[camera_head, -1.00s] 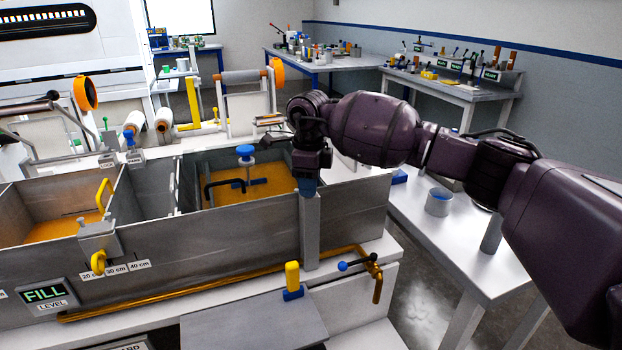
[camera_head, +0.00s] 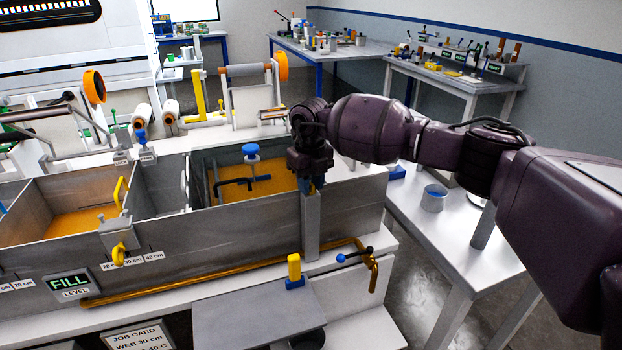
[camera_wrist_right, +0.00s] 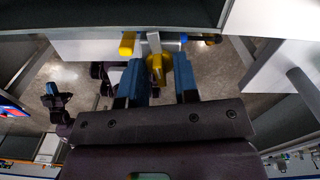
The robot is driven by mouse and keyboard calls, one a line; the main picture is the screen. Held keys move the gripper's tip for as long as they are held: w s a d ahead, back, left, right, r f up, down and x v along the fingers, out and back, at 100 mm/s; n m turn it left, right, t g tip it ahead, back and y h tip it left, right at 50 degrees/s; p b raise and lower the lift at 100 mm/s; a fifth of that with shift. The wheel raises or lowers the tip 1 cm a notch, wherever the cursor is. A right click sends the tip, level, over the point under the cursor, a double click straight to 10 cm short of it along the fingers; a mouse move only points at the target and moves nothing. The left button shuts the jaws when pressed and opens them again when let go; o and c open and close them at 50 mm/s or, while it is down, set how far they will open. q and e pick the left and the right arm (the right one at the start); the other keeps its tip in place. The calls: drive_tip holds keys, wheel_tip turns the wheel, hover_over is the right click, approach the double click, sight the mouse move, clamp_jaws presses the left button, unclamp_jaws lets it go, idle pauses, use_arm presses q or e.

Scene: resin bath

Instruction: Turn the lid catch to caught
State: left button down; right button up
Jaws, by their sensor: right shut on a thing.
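My right gripper (camera_head: 312,183) is at the top of a grey upright post (camera_head: 311,225) at the front right of the resin bath (camera_head: 215,235). In the right wrist view its two blue fingers (camera_wrist_right: 158,84) stand on either side of a yellow piece (camera_wrist_right: 157,66), and the gripper is shut on it. This yellow piece may be the lid catch; the wrist and fingers hide it in the head view, so its turn cannot be read. What seems to be my left gripper (camera_wrist_right: 52,92) shows small and dark in the right wrist view; its jaws are unclear.
A yellow handle (camera_head: 294,267) and a blue-balled lever (camera_head: 355,255) stand below the post, beside a brass pipe (camera_head: 230,273). A blue knob (camera_head: 250,151) rises inside the bath.

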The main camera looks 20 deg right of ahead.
drive_tip(key=shift+r+m, duration=0.1)
drive_tip(key=shift+m, duration=0.3)
drive_tip(key=o, duration=0.6)
drive_tip(key=shift+c, duration=0.2)
wheel_tip(320, 180, up, 11)
idle(0.4)
idle(0.3)
